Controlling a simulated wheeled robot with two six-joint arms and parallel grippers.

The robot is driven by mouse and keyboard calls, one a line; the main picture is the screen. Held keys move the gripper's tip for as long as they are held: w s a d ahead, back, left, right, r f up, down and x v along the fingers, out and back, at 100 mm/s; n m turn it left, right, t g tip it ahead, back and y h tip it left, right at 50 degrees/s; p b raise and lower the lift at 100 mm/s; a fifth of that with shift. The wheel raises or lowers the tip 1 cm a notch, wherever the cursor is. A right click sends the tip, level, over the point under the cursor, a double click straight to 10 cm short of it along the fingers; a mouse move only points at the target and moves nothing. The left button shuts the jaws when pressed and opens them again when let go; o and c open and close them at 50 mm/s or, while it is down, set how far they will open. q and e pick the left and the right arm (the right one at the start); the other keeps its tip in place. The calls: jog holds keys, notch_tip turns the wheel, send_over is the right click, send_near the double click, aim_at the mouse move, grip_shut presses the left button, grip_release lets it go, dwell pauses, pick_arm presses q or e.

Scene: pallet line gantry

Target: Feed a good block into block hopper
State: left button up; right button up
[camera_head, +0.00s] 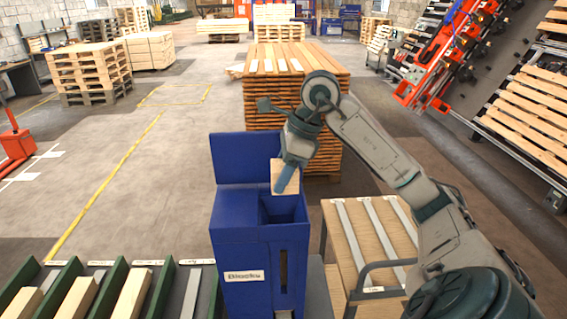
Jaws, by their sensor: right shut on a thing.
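The block hopper (232,245) is a blue box with a tall back plate, an open top and a white label on its front. My right gripper (286,178) comes in from the right and points down over the hopper's opening. It is shut on a light wooden block (280,166), which is held just above the opening. The gripper's finger covers part of the block. My left gripper is not in view.
A green-divided rack (110,287) with several wooden pieces stands at the lower left. A wooden-topped cart (343,232) with metal strips and a handle stands right of the hopper. A tall stack of wood (258,110) is behind it. Open floor lies to the left.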

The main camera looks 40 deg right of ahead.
jog(key=shift+w+f, duration=0.95)
jog(key=shift+f, duration=0.5)
jog(key=shift+s+d+f+b, duration=0.2)
jog(key=shift+f+b, duration=0.1)
jog(key=shift+f, duration=0.15)
jog(key=shift+s+f+b, duration=0.15)
jog(key=shift+s+b, duration=0.2)
jog(key=shift+s+f+b, duration=0.2)
jog(key=shift+f+b, duration=0.05)
jog(key=shift+b, duration=0.1)
jog(key=shift+w+a+f+b, duration=0.1)
jog(key=shift+w+f+b, duration=0.1)
jog(key=shift+f+b, duration=1.35)
jog(key=shift+w+a+f+b, duration=0.1)
jog(key=shift+w+f+b, duration=0.1)
jog(key=shift+f+b, duration=1.25)
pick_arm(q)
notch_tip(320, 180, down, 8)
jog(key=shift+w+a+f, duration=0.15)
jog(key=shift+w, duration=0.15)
pick_arm(e)
jog(key=shift+r, duration=0.1)
